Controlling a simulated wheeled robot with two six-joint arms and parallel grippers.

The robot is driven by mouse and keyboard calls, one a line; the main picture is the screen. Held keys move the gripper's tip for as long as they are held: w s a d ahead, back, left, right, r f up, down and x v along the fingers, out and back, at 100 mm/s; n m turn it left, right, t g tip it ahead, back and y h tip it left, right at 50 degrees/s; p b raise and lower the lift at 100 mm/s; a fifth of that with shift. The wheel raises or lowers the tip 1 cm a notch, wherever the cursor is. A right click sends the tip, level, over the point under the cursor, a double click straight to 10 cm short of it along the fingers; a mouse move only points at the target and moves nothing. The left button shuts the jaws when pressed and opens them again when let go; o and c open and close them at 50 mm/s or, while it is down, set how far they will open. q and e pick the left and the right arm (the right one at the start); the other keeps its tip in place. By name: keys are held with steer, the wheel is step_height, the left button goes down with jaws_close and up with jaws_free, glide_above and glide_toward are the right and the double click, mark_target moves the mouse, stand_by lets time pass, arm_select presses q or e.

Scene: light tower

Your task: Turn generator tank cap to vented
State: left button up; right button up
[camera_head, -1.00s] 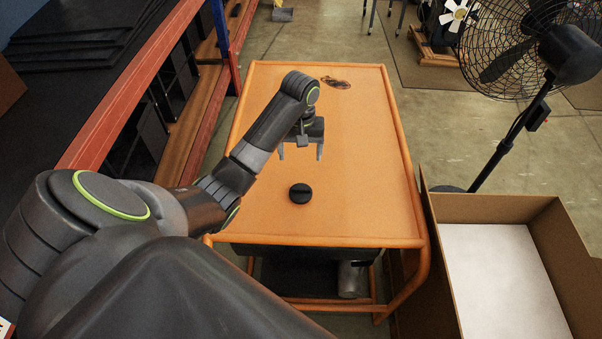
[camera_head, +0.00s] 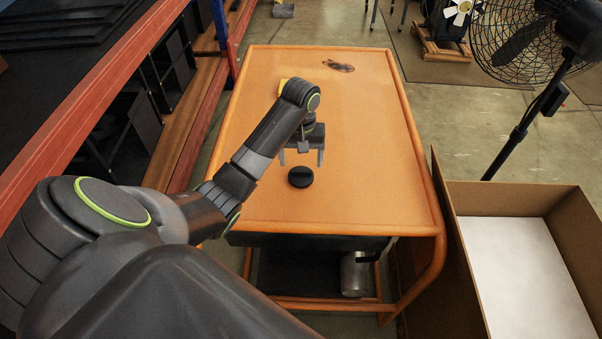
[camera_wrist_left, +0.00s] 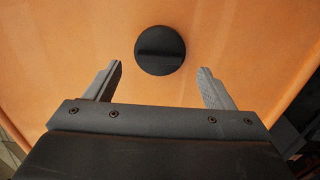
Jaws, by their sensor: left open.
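The black round tank cap (camera_head: 300,177) sits on the orange top of the generator (camera_head: 375,190), towards its near edge. In the left wrist view the cap (camera_wrist_left: 160,50) is a dark disc with a raised bar running roughly left to right. My left gripper (camera_head: 301,160) is open and empty, just beyond the cap in the head view. In the left wrist view its two fingers (camera_wrist_left: 160,80) are spread wider than the cap, which lies ahead between their lines, apart from both. No vent marking is readable. My right gripper is not in view.
An open cardboard box (camera_head: 520,230) stands right of the generator, with a black pedestal fan (camera_head: 535,60) behind it. A red-beamed shelf (camera_head: 110,85) runs along the left. A dark marking (camera_head: 338,66) lies on the far orange top, which is otherwise mostly clear.

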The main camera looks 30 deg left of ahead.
mark_target(301, 170)
arm_select(q)
steer(key=shift+f+b, duration=0.35)
steer(key=shift+f, duration=0.45)
step_height(301, 170, down, 2)
steer(key=shift+f+b, duration=0.1)
steer(key=shift+b, duration=0.35)
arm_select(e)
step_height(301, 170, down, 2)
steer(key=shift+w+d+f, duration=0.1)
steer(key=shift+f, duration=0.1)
arm_select(q)
steer(key=shift+c, duration=0.3)
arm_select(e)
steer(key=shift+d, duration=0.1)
arm_select(q)
steer(key=c, duration=0.9)
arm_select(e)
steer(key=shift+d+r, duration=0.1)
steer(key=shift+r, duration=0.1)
